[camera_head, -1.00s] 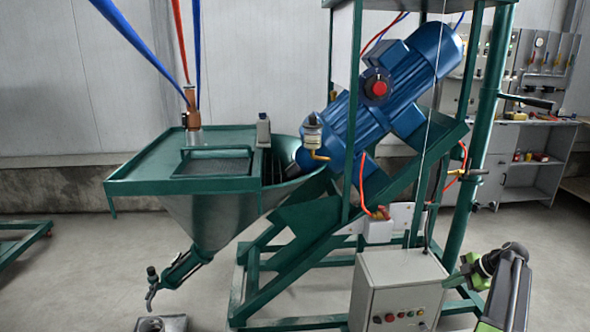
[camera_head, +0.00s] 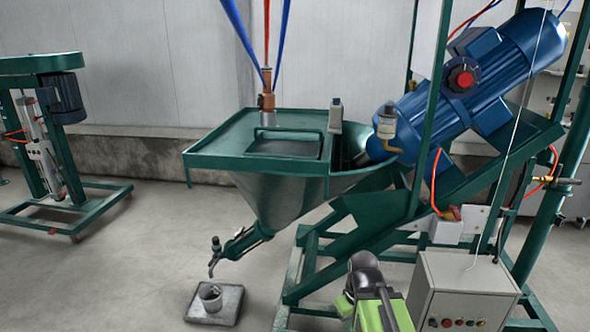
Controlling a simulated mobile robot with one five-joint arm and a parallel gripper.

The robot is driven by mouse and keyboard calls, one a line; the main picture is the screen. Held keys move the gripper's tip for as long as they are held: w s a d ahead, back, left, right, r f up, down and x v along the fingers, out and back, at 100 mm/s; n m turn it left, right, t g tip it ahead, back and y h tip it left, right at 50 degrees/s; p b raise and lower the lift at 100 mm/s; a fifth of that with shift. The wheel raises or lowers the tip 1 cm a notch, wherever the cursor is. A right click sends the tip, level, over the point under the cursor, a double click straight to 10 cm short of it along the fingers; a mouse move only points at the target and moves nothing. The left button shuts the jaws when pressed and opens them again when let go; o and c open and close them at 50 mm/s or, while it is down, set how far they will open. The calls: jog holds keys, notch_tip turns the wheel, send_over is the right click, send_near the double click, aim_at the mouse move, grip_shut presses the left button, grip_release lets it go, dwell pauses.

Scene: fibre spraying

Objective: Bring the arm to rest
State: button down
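My green and black arm (camera_head: 375,300) shows at the bottom edge, right of centre, low in front of the green machine frame. It looks folded close to my body. A small green and dark part (camera_head: 345,304) shows at its left side, probably at the end with my gripper. The fingers cannot be made out, so I cannot tell whether the gripper is open or shut. I see nothing held.
A green hopper machine (camera_head: 290,195) with a blue motor (camera_head: 480,80) stands ahead. A metal cup (camera_head: 211,296) stands on a grey tray (camera_head: 232,312) below its spout. The control box (camera_head: 460,285) is right of my arm. Another green machine (camera_head: 40,65) stands left; floor between is clear.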

notch_tip(320, 180, up, 23)
jog(key=m+p, duration=0.4)
jog(key=p, duration=1.9)
jog(key=shift+d+r+m, duration=0.15)
jog(key=shift+d+m, duration=0.2)
jog(key=shift+m, duration=0.05)
jog(key=shift+s, duration=0.1)
jog(key=shift+d, duration=0.1)
